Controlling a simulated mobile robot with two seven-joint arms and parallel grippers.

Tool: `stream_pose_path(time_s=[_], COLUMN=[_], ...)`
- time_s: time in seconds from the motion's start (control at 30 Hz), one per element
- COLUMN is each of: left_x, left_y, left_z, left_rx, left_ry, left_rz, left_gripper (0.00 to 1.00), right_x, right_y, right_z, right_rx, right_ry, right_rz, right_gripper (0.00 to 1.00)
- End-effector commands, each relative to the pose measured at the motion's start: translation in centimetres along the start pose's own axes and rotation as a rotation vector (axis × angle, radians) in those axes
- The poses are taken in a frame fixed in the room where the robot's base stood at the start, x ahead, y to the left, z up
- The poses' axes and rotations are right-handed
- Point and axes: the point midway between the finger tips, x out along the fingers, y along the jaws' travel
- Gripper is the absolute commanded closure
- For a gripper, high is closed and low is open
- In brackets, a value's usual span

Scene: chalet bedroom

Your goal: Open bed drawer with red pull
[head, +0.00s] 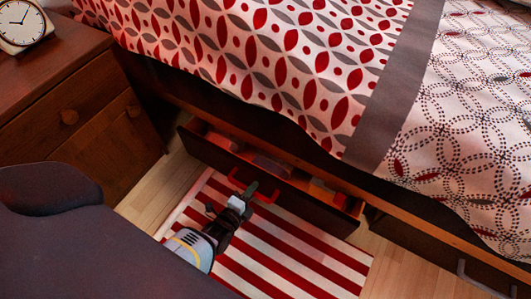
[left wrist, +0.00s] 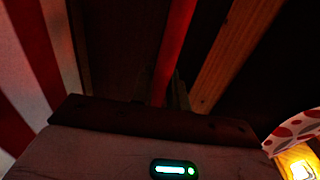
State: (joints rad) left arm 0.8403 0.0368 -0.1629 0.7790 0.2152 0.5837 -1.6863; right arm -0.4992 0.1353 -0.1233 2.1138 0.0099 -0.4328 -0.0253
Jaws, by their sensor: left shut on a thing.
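The dark wood bed drawer (head: 310,208) stands partly out from under the bed, with several items showing inside. Its red pull (head: 268,198) is on the front face; it also shows as a red bar in the left wrist view (left wrist: 178,40). My left gripper (head: 248,190) is shut on the red pull, at the middle of the drawer front. The gripper covers part of the pull in the head view. In the left wrist view, the fingers (left wrist: 162,88) are dark and sit at the bar. My right gripper is in neither view.
A red and white striped rug (head: 290,262) lies on the floor in front of the drawer. A second drawer with a grey pull (head: 464,268) is at the lower right. A wooden nightstand (head: 85,110) with a clock (head: 20,20) stands at the left. A patterned cover (head: 290,60) hangs over the bed's side.

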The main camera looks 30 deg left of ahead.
Motion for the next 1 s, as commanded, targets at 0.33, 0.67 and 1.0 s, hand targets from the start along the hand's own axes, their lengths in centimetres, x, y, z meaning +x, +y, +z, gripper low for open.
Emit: stream_pose_path(time_s=[0.33,0.67,1.0], left_x=[-8.5,-17.5,-25.4], left_y=[1.6,3.6,5.3], left_z=[0.9,0.9,0.9], left_rx=[-0.002,-0.001,0.0], left_ry=[0.0,0.001,0.001], left_rz=[0.002,0.001,0.0], left_gripper=[1.0,1.0,1.0], right_x=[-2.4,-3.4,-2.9], right_y=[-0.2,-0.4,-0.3], right_z=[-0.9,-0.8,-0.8], right_rx=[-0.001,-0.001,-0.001], right_ry=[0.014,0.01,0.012], right_rz=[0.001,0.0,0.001], right_gripper=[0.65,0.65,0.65])
